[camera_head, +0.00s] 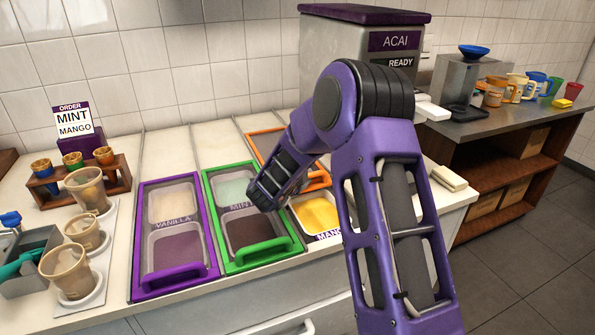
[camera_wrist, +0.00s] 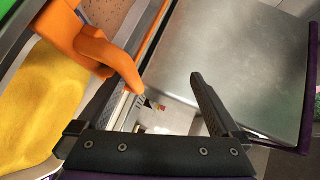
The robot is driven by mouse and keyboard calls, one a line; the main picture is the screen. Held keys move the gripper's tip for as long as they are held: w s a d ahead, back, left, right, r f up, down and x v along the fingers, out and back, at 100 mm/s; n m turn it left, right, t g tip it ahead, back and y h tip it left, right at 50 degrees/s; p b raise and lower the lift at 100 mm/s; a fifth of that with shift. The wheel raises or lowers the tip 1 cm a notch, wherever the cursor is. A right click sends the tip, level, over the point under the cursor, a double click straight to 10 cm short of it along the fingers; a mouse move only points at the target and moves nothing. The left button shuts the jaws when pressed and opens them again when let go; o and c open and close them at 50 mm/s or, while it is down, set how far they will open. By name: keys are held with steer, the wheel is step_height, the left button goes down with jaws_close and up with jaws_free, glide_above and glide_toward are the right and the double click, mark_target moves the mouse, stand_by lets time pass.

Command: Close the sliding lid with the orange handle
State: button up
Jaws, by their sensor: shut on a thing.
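The orange-framed sliding lid (camera_head: 258,146) lies at the back of the rightmost counter section in the head view, partly hidden by my arm. The front yellow tub labelled mango (camera_head: 318,211) is uncovered. In the wrist view, the orange handle (camera_wrist: 92,45) is large at upper left, with yellow mango (camera_wrist: 45,95) below it. My gripper (camera_wrist: 155,82) is shut on the orange handle, whose lower end meets the left finger. The exact contact is partly hidden. In the head view, my arm hides the gripper.
The green-framed lid (camera_head: 208,185) and purple-framed lid (camera_head: 141,215) lie to the left. The acai machine (camera_head: 320,55) stands behind my arm. A white block (camera_head: 449,178) lies on the counter at right. Cups in holders (camera_head: 85,190) stand at far left.

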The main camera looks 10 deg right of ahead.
steer(key=shift+s+a+r+t, duration=0.3)
steer(key=shift+s+a+r, duration=0.55)
steer(key=shift+a+r, duration=0.25)
steer(key=shift+c, duration=0.3)
steer(key=shift+s+a+b, duration=0.3)
steer(key=shift+c, duration=0.3)
steer(key=shift+s+a, duration=0.15)
steer(key=shift+s, duration=0.15)
steer(key=shift+c, duration=1.3)
steer(key=f+b+v, duration=0.1)
steer(key=f+v, duration=0.1)
steer(key=v, duration=1.3)
steer(key=shift+s, duration=0.55)
